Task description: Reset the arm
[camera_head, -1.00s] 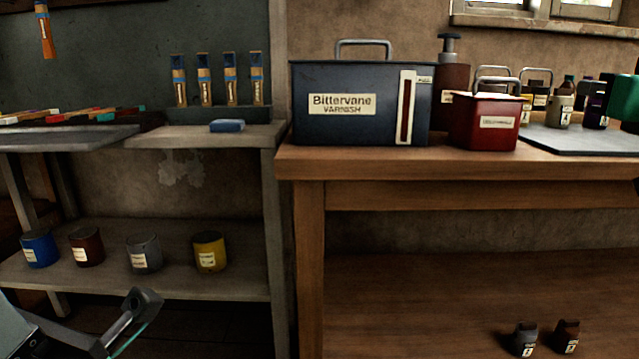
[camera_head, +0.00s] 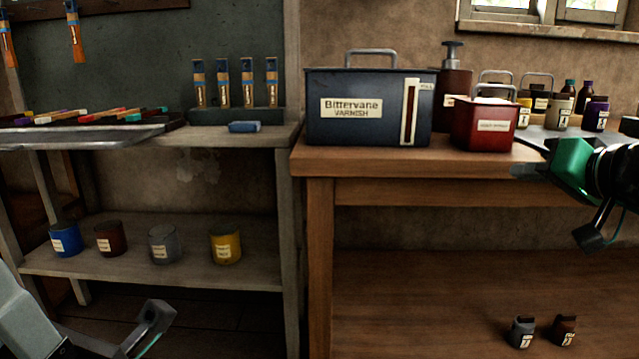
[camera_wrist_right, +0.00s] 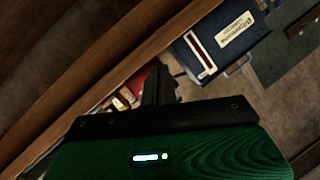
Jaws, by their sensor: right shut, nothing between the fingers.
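My right gripper (camera_head: 527,171) is at the right of the head view, a green body with dark fingers pointing left. It is in front of the bench's right part, just right of and below the red tin. Its fingers are shut and empty; they also show shut in the right wrist view (camera_wrist_right: 158,84). The wrist view is tilted. My left arm shows as a grey link and dark bracket at the lower left of the head view; its gripper does not show.
A blue varnish box (camera_head: 369,130), a red tin (camera_head: 482,137) and a dark pump bottle (camera_head: 453,85) stand on the wooden bench (camera_head: 400,160). A grey shelf (camera_head: 200,275) at left holds coloured cups. Two small jars stand low at right. The space before the bench's left part is clear.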

